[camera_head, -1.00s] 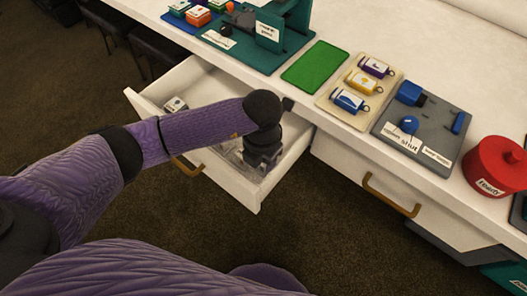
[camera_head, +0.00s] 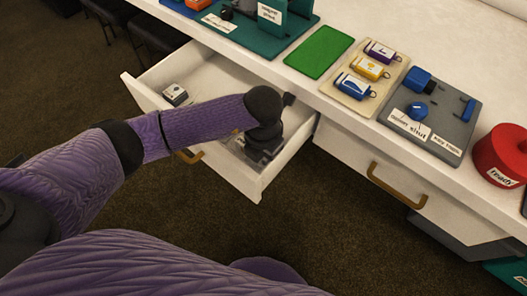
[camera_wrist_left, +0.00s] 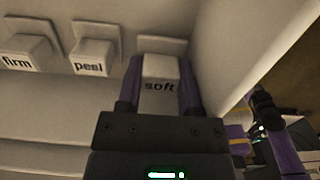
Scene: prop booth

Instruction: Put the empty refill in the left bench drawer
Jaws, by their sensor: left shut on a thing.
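The left bench drawer (camera_head: 262,184) is pulled open below the white bench top. My left gripper (camera_head: 259,160) points down inside its right end. In the left wrist view, the fingers of my left gripper (camera_wrist_left: 160,92) are shut on a small white block marked "soft" (camera_wrist_left: 160,70), close to a pale wall on the right. I cannot tell if it touches the drawer floor. No label tells me whether this block is the empty refill. The head view hides it behind the gripper. My right gripper is not in view.
White blocks marked "peel" (camera_wrist_left: 93,56) and "firm" (camera_wrist_left: 30,52) stand left of the held one. A small white block (camera_head: 175,95) lies in the drawer's left end.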

